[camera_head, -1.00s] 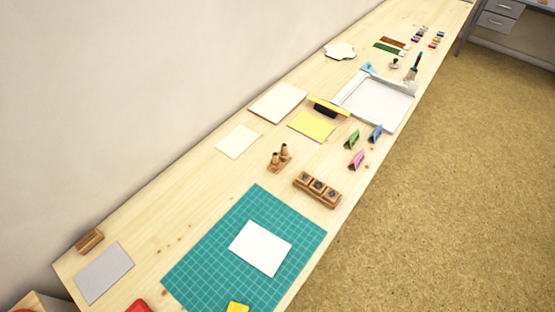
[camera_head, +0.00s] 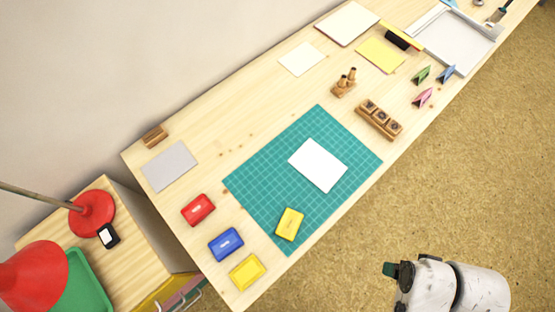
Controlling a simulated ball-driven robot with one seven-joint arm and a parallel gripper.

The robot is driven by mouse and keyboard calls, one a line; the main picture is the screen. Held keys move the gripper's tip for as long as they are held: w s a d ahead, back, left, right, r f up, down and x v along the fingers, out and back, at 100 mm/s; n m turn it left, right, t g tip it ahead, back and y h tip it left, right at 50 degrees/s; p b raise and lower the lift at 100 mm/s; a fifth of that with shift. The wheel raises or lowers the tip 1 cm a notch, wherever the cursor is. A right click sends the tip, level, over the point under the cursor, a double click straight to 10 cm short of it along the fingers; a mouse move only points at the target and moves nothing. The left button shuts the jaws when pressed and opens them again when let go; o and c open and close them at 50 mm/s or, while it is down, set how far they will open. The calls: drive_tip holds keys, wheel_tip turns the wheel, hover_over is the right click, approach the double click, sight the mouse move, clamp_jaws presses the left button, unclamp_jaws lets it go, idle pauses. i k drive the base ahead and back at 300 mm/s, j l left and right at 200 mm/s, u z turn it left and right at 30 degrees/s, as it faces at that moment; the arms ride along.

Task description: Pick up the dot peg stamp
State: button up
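A small wooden holder (camera_head: 342,91) with two upright wooden peg stamps (camera_head: 348,76) stands on the long table, above the green cutting mat. The pegs are too small for me to tell which is the dot one. A wooden rack (camera_head: 380,120) with several square dark-marked stamps lies to their lower right. My white arm (camera_head: 440,286) shows at the lower right, over the floor and well apart from the pegs. I cannot make out my gripper's fingers.
The green mat (camera_head: 260,178) holds a white sheet (camera_head: 318,165) and a yellow inkpad (camera_head: 290,224). Red (camera_head: 198,210), blue (camera_head: 226,244) and yellow (camera_head: 247,271) pads lie at the near end. Small colored clips (camera_head: 423,97) stand right of the rack. A red lamp (camera_head: 35,275) is lower left.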

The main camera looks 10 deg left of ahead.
sight(342, 81)
drive_tip(key=u, duration=0.35)
drive_tip(key=k+u, duration=0.25)
drive_tip(key=k, duration=0.2)
drive_tip(key=k+j+u, duration=0.25)
drive_tip(key=k, duration=0.2)
drive_tip(key=l+z, duration=0.1)
drive_tip(key=z, duration=0.5)
drive_tip(key=u, duration=0.35)
drive_tip(key=l+u, duration=0.15)
drive_tip(key=u, duration=0.15)
drive_tip(key=i+l+u, duration=0.1)
drive_tip(key=u, duration=0.25)
drive_tip(key=i+l+u, duration=0.1)
drive_tip(key=l+u, duration=0.25)
drive_tip(key=l, duration=0.35)
drive_tip(key=l+u, duration=0.35)
drive_tip(key=l, duration=0.3)
drive_tip(key=k+l+u, duration=0.1)
drive_tip(key=l+u, duration=0.2)
drive_tip(key=l, duration=0.85)
drive_tip(key=k+l, duration=0.15)
drive_tip(key=l, duration=0.35)
drive_tip(key=l+u, duration=0.1)
drive_tip(key=l, duration=0.35)
drive_tip(key=k+l, duration=0.15)
drive_tip(key=l, duration=0.35)
drive_tip(key=k+l, duration=0.1)
drive_tip(key=l, duration=0.35)
